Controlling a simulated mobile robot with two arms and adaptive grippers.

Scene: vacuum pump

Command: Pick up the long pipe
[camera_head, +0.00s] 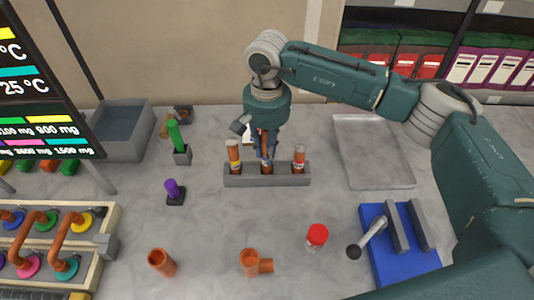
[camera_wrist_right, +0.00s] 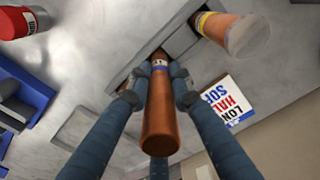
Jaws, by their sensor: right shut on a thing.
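A grey rack (camera_head: 295,180) on the table holds upright copper-coloured pipes. My right gripper (camera_head: 266,155) is over the middle slot, shut on the middle pipe (camera_head: 265,148), which stands upright between its fingers. In the right wrist view the fingers (camera_wrist_right: 158,85) close on both sides of this pipe (camera_wrist_right: 160,115), which has a blue band, and its lower end is at the rack (camera_wrist_right: 135,75). A yellow-banded pipe (camera_head: 234,155) stands in the left slot and a red-banded pipe (camera_head: 299,157) in the right slot. A label card (camera_wrist_right: 230,98) partly reads "LON". My left gripper is not in view.
Two copper fittings (camera_head: 162,262) (camera_head: 256,262) and a red-capped jar (camera_head: 317,235) lie in front. A blue stand (camera_head: 405,250) and metal tray (camera_head: 375,150) are at the right. A grey bin (camera_head: 122,130), green holder (camera_head: 180,145) and pipe panel (camera_head: 50,240) are at the left.

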